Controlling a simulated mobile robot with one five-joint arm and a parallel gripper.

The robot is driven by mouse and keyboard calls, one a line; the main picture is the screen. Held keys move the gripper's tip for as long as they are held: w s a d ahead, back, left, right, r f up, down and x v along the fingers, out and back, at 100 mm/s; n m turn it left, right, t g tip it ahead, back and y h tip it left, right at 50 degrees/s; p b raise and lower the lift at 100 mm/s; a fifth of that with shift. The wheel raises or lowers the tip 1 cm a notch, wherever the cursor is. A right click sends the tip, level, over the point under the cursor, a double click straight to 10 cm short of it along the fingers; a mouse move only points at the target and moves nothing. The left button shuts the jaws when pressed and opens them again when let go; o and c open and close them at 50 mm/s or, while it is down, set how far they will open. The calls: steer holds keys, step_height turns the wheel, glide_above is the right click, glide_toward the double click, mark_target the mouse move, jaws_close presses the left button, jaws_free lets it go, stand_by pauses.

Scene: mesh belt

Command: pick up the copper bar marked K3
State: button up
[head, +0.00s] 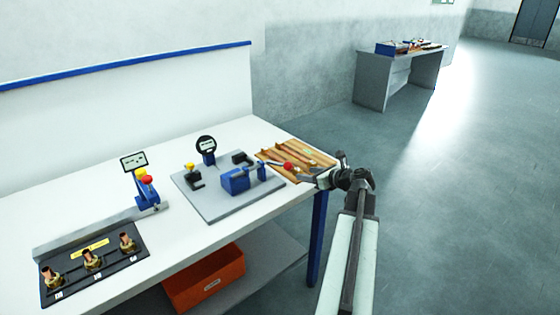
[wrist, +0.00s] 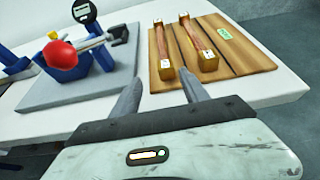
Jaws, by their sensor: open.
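Two copper bars with brass-coloured end blocks lie side by side on a wooden board (wrist: 243,62) in the wrist view. The left bar (wrist: 162,45) and the right bar (wrist: 196,37) both run away from me. Small white marks show on their near blocks, but I cannot read which is K3. The board also shows in the head view (head: 322,159), at the table's right end. My gripper (wrist: 162,77) is open and empty, with its fingers at the near side of the board. In the head view my gripper (head: 322,180) partly covers the board's near right corner.
Left of the board, a grey plate (head: 212,207) carries a blue vise (head: 236,181), a dial gauge (head: 206,145) and a red knob (wrist: 61,61) close to my gripper. A black block with several fittings (head: 95,262) lies farther left. An orange bin (head: 205,280) sits below.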

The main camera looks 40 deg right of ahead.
mark_target(301, 171)
steer(key=shift+b+x, duration=0.45)
steer(key=shift+x, duration=0.7)
steer(key=shift+w+d+f, duration=0.3)
steer(key=shift+w+d, duration=0.1)
steer(key=shift+w, duration=0.15)
steer(key=b+x, duration=0.1)
steer(key=x, duration=0.3)
steer(key=shift+d+b, duration=0.25)
steer(key=shift+b, duration=0.15)
steer(key=shift+a, duration=0.1)
jaws_close()
steer(key=shift+r, duration=0.1)
